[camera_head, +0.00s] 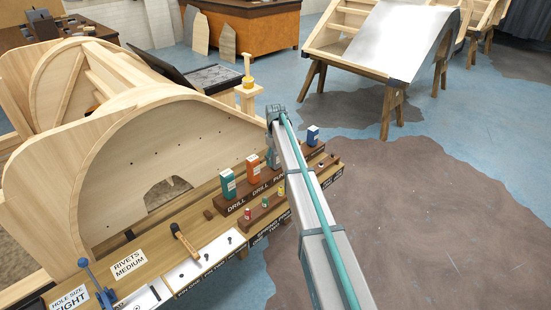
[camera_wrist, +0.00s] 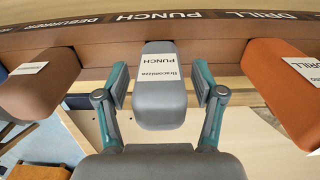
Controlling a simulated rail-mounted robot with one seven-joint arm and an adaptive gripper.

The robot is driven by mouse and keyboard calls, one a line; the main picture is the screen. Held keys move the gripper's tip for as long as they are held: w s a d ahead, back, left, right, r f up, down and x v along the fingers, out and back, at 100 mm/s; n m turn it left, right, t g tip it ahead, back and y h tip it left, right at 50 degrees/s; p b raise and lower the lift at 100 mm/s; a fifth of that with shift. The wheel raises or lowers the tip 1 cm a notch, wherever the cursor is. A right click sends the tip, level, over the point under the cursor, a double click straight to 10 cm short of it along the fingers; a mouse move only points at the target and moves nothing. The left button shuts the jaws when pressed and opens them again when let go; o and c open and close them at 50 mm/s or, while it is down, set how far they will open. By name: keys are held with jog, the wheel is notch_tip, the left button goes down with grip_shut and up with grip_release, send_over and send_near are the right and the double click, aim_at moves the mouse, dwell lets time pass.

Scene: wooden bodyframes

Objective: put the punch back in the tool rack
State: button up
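The punch (camera_wrist: 160,92) is a grey rounded block with a white PUNCH label. In the wrist view it stands upright at the rack's PUNCH marking, between an orange and a brown block. My gripper (camera_wrist: 160,84) has one teal finger on each side of it, with narrow gaps showing, so it looks open around the punch. The tool rack (camera_wrist: 225,55) is a brown strip with a dark label edge. In the head view the rack (camera_head: 241,205) runs along the bench, and my arm covers part of it. The punch's base contact is hard to see.
The orange drill (camera_wrist: 285,85) and a brown block (camera_wrist: 40,95) flank the punch closely. The head view shows a teal tool (camera_head: 228,184), a blue tool (camera_head: 312,135) and a hammer (camera_head: 186,243) nearby. A wooden bodyframe (camera_head: 150,150) stands behind the bench.

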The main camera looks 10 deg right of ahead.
jog(key=shift+r, duration=0.1)
notch_tip(320, 180, up, 12)
jog(key=b, duration=0.3)
jog(key=shift+r, duration=0.25)
dwell(0.3)
